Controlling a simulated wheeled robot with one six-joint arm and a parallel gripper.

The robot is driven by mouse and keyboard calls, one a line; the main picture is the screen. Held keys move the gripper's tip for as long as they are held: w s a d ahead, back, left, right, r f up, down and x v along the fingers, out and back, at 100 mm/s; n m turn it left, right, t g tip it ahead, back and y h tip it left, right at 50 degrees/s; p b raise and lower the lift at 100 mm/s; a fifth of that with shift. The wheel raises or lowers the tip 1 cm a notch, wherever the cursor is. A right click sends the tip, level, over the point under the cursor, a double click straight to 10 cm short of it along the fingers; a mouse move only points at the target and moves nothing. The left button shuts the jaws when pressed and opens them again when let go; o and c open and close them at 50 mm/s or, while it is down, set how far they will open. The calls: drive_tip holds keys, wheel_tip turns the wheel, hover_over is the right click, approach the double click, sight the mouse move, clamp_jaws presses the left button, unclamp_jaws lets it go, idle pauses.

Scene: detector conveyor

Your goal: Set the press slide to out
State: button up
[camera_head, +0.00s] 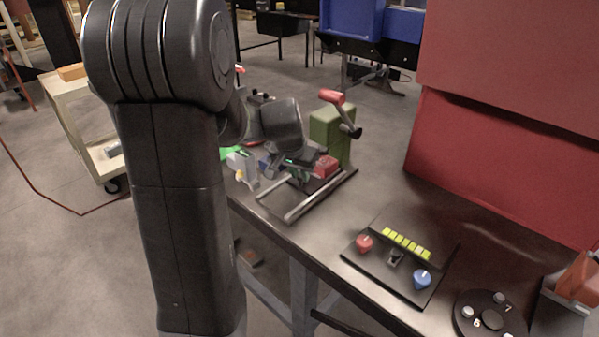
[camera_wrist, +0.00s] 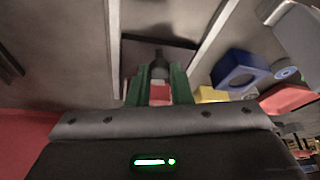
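The green press (camera_head: 330,130) stands on the table, with a red-handled lever (camera_head: 331,97) on top. Its slide has two pale parallel rails (camera_head: 317,197) running toward the table's front edge. A red block (camera_head: 327,166) sits by the press foot. My gripper (camera_head: 297,172) is low over the slide, in front of the press. In the wrist view its two green fingers (camera_wrist: 158,82) are apart, on either side of a dark knob (camera_wrist: 160,62) with a grey and red part below it. Gaps show beside the knob; contact lower down is unclear. A dark plate lies between the rails.
Grey, blue and yellow parts stand left of the slide; a blue block (camera_wrist: 238,70) is close in the wrist view. A black control panel (camera_head: 395,262) and a round dial (camera_head: 490,316) are at right. A red wall panel (camera_head: 490,165) stands behind.

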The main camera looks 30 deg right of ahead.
clamp_jaws()
drive_tip(key=shift+a+f, duration=0.1)
drive_tip(key=shift+a, duration=0.2)
drive_tip(key=s+a+b, duration=0.1)
drive_tip(key=a, duration=0.3)
drive_tip(key=s+a+b, duration=0.1)
drive_tip(key=a+b, duration=0.1)
drive_tip(key=a, duration=0.2)
drive_tip(key=s+a+b, duration=0.1)
drive_tip(key=a+b, duration=0.1)
drive_tip(key=a, duration=0.2)
drive_tip(key=shift+s, duration=0.3)
drive_tip(key=o, duration=0.7)
unclamp_jaws()
drive_tip(key=shift+a, duration=0.25)
drive_tip(key=shift+d, duration=0.1)
drive_tip(key=v, duration=1.4)
drive_tip(key=shift+p, duration=0.4)
